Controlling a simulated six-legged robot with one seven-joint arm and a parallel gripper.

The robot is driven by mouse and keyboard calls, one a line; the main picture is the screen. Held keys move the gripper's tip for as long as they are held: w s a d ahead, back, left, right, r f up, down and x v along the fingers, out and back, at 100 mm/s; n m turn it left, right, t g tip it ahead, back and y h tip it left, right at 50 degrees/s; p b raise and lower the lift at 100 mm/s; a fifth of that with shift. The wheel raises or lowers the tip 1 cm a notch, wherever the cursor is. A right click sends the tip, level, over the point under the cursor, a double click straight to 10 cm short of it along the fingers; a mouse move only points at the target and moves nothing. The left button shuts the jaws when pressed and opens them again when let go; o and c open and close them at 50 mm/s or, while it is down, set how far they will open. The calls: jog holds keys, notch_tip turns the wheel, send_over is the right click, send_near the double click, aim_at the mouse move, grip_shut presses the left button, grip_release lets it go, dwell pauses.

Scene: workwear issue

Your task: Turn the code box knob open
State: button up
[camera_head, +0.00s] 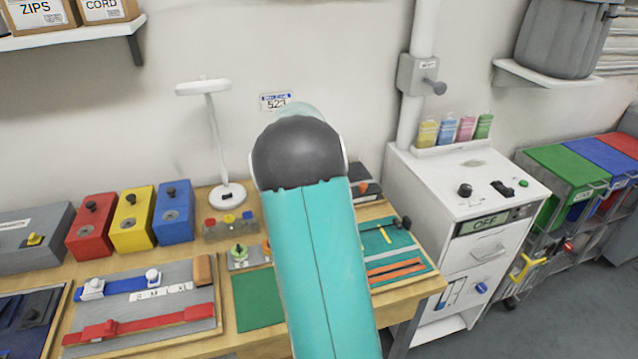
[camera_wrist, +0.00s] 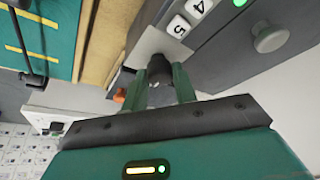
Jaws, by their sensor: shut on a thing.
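In the wrist view the code box (camera_wrist: 222,45) is a dark grey box with white number tiles (camera_wrist: 188,18) reading 4 and 5, a lit green lamp (camera_wrist: 240,3) and a round silver-grey knob (camera_wrist: 270,38). My gripper (camera_wrist: 163,82) is shut on a small dark knob (camera_wrist: 159,65) beside a pale plate at the box's near end. In the head view my arm hides the gripper and the knob. A dark box (camera_head: 366,188), perhaps the code box, shows only partly behind my arm.
The wooden bench (camera_head: 425,300) holds red (camera_head: 92,225), yellow (camera_head: 133,218) and blue (camera_head: 174,212) boxes with black knobs, a white lamp (camera_head: 215,130) and work boards. A white cabinet (camera_head: 465,190) with an OFF display stands right of the bench. Open floor shows at the lower right.

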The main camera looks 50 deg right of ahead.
dwell(0.3)
jog(key=o, duration=1)
jog(key=shift+f, duration=0.1)
jog(key=shift+c, duration=0.2)
jog(key=v, duration=1.4)
jog(key=shift+w, duration=0.1)
